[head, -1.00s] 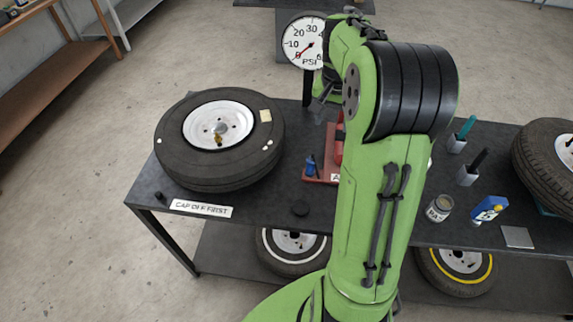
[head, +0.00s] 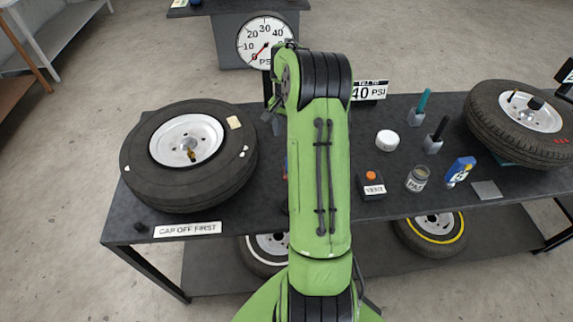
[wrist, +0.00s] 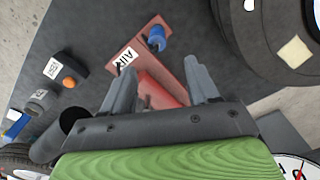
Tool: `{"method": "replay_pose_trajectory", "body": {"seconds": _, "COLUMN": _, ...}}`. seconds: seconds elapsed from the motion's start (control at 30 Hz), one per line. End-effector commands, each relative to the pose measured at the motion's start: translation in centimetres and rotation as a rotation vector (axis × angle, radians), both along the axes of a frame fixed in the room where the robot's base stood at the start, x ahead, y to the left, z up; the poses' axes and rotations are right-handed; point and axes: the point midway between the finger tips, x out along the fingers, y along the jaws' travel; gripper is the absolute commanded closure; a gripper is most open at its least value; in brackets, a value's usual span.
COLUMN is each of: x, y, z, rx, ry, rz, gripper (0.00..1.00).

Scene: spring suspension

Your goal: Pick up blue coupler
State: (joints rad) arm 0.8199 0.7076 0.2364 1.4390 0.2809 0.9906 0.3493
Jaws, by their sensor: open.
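The blue coupler (wrist: 157,38) shows in the wrist view as a small upright blue cylinder at the far part of a red holder (wrist: 122,66) marked "AIR". A red part (wrist: 160,90) of the holder or a tool lies between my fingers in that view, and I cannot tell its height. My gripper (wrist: 159,76) is open and empty, with its fingers pointing toward the coupler and short of it. In the head view my gripper (head: 273,118) is partly visible beyond my arm. My arm hides nearly all of the holder and coupler there.
A tyre (head: 145,175) lies at the table's left, behind a "CAP OFF FIRST" label (head: 188,229). A pressure gauge (head: 264,42) stands at the back. To the right are a box with an orange button (head: 371,183), a can (head: 417,180), a blue bottle (head: 459,171) and another tyre (head: 497,120).

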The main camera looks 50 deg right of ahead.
Motion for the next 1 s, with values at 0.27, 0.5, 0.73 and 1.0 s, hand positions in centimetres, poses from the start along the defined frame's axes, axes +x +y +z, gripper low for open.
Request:
{"method": "replay_pose_trajectory", "body": {"seconds": 0.27, "x": -0.1, "y": 0.1, "z": -6.8, "rx": 0.003, "ry": 0.003, "rz": 0.001, "gripper": 0.41}}
{"method": "replay_pose_trajectory", "body": {"seconds": 0.5, "x": -0.5, "y": 0.1, "z": -10.0, "rx": 0.004, "ry": 0.004, "rz": 0.000, "gripper": 0.41}}
{"method": "replay_pose_trajectory", "body": {"seconds": 0.73, "x": -0.5, "y": 0.1, "z": -13.0, "rx": 0.000, "ry": 0.000, "rz": 0.002, "gripper": 0.41}}
{"method": "replay_pose_trajectory", "body": {"seconds": 1.0, "x": -0.5, "y": 0.0, "z": -13.0, "rx": -0.001, "ry": 0.000, "rz": 0.002, "gripper": 0.54}}
